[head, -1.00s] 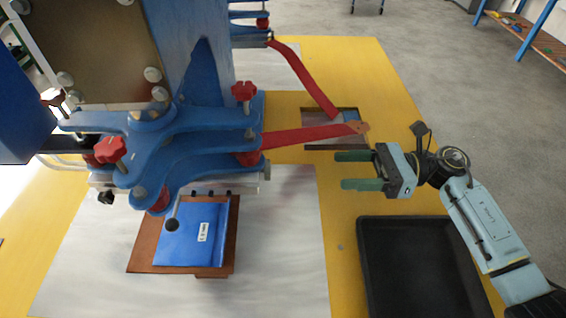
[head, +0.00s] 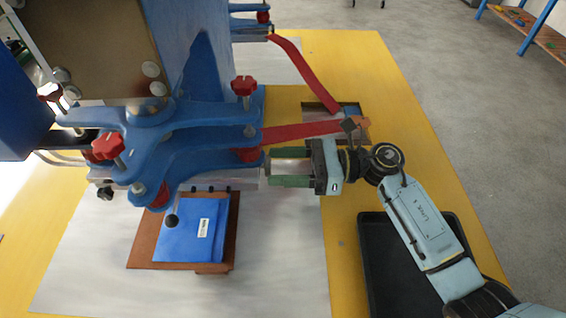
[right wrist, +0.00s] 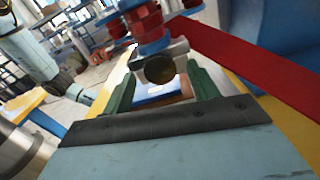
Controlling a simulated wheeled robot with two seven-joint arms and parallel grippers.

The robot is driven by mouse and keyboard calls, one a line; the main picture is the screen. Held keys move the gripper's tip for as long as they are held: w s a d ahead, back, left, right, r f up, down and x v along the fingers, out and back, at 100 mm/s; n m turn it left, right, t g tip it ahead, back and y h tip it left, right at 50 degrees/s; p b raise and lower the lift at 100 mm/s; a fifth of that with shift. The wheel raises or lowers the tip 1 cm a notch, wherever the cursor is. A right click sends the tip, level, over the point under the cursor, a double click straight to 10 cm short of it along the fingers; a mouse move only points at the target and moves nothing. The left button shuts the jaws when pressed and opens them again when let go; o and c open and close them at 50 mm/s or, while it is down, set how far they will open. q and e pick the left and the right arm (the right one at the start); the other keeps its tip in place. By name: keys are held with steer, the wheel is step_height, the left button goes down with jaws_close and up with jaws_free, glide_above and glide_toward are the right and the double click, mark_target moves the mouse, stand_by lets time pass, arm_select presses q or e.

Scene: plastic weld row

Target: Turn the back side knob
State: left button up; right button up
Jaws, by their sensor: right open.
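A blue press stands at the left. A red star knob (head: 243,86) stands upright at its back right, and another red knob (head: 108,147) is at its front left. My right gripper (head: 274,171) is open, pointing left at the press's right side, below a red arm (head: 305,131). In the right wrist view its green fingers (right wrist: 161,75) lie on either side of a dark round end piece (right wrist: 159,69) on a metal block. I cannot tell if they touch it. The gap between the fingers looks otherwise empty. My left gripper does not show.
A blue pad (head: 190,230) lies on a brown board (head: 145,240) on the pale sheet in front. A black tray (head: 372,270) sits under my right arm. A second red arm (head: 302,72) reaches toward a cutout in the yellow table (head: 385,90).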

steer(key=c, duration=1)
